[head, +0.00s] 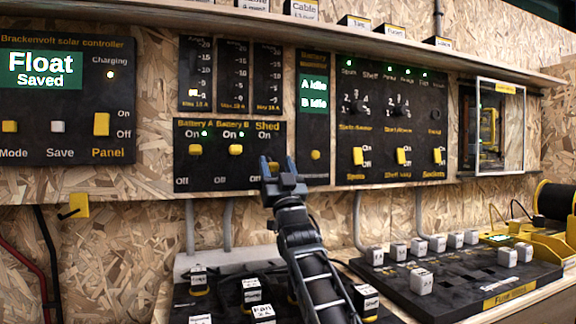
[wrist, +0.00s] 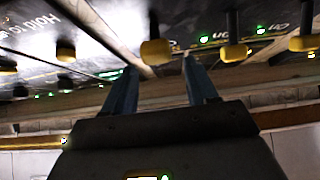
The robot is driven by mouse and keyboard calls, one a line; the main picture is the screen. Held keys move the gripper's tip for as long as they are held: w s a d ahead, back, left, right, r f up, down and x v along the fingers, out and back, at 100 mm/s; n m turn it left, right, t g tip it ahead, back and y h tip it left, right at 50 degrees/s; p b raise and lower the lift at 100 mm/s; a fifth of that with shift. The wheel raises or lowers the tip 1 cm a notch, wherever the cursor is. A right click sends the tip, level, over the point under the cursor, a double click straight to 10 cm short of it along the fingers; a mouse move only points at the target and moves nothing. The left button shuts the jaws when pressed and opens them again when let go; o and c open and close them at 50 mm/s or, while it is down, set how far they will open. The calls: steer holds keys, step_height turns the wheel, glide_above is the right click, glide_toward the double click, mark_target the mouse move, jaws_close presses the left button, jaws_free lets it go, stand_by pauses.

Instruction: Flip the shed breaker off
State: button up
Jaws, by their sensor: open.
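The breaker panel (head: 222,178) carries three labelled breakers: Battery A, Battery B and Shed. The yellow levers of Battery A (head: 195,150) and Battery B (head: 235,150) are up, near "On", with green lights above. My gripper (head: 278,163) is open in front of the Shed breaker and largely hides its lever in the head view. In the wrist view, which is upside down, the yellow Shed lever (wrist: 155,50) stands just beyond and between my open fingertips (wrist: 160,72). I cannot tell whether they touch it, or its exact setting.
A battery button panel (head: 315,125) is just right of the Shed breaker, and a switch panel (head: 390,172) is beyond it. The solar controller (head: 65,140) is at left. A shelf (head: 300,35) runs above. Labelled blocks stand on the bench below, including a fuse board (head: 470,280).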

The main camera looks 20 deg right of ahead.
steer(key=s+p, duration=0.2)
steer(key=s, duration=0.8)
steer(key=shift+s+p, duration=0.25)
steer(key=shift+p, duration=0.05)
